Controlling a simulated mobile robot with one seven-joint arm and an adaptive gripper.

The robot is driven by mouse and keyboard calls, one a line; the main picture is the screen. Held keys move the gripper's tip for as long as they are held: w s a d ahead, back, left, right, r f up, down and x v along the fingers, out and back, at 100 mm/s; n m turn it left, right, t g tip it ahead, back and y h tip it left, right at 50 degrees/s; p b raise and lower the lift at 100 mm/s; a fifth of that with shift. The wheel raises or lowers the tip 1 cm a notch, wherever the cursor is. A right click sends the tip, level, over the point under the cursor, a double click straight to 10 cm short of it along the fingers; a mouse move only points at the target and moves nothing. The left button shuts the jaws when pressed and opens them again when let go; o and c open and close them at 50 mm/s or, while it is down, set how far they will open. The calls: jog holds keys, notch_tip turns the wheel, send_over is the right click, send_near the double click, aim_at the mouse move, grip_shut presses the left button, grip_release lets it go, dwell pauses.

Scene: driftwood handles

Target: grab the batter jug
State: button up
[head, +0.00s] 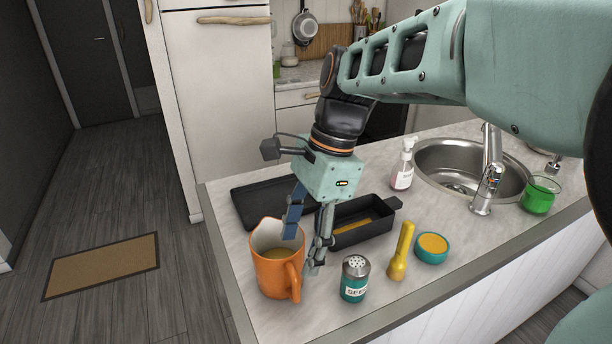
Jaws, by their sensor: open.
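The batter jug is an orange jug (272,272) with a pale inside and yellowish content, upright near the left end of the counter. Its handle (293,280) faces the front right. My gripper (303,252) is open and points down at the jug's right side. One finger is over the jug's rim area, and the other is just right of the handle. I cannot tell whether either finger touches the jug. Nothing is held between the fingers.
A seed shaker (355,278) stands close right of the jug. A yellow tool (402,252), a teal bowl (432,247) and a black loaf pan (376,236) are further right. A dark tray (262,203) lies behind. A soap bottle (403,165), sink (440,160) and green beaker (540,196) are at the right.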

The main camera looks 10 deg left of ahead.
aim_at(292, 277)
jog(key=x, duration=0.7)
jog(key=shift+s+f, duration=0.15)
jog(key=shift+f, duration=0.15)
jog(key=shift+c, duration=0.2)
jog(key=shift+r, duration=0.1)
grip_shut()
